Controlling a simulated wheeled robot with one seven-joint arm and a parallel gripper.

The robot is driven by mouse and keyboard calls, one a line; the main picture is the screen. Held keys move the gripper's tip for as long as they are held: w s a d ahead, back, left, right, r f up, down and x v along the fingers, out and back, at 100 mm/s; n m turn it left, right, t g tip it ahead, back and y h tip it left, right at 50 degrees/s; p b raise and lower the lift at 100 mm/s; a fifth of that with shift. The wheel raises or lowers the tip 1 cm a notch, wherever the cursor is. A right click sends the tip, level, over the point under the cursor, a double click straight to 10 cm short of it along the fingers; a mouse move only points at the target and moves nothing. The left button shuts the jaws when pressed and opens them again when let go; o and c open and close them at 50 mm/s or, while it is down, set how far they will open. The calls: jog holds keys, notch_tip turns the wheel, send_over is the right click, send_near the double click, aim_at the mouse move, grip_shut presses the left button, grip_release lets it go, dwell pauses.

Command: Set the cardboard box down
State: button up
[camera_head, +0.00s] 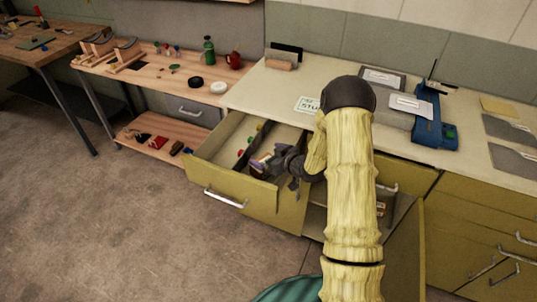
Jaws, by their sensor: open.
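My gripper (268,165) is open and reaches down into the pulled-out yellow drawer (232,188). A small box-like item (258,163) with light and dark patches lies in the drawer right at the fingertips. It may be the cardboard box, but it is too small and partly covered to be sure. I cannot tell whether the fingers touch it. My yellow-sleeved arm hides part of the drawer's right side and the counter behind it.
Small coloured items lie elsewhere in the drawer. Below the counter (255,95) is an open cabinet (400,203) holding items. A blue device (432,125) and grey trays stand on the counter at right. A wooden bench (150,72) stands left; the floor in front is clear.

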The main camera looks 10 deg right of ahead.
jog(key=shift+s+r+p, duration=0.1)
jog(key=shift+r+p, duration=0.15)
jog(key=shift+p, duration=0.1)
jog(key=b+v, duration=0.1)
jog(key=v, duration=1.1)
jog(key=shift+r, duration=0.25)
jog(key=s+a+r+m+g+h, duration=0.2)
jog(key=s+r+m+g+h, duration=0.1)
jog(key=s, duration=0.6)
jog(key=s+a+r+m+g+h, duration=0.3)
jog(key=s+r+g+h, duration=0.1)
jog(key=s, duration=0.6)
jog(key=shift+s+a+r+g, duration=0.3)
jog(key=shift+r+g, duration=0.35)
jog(key=shift+g, duration=0.35)
jog(key=shift+d, duration=0.1)
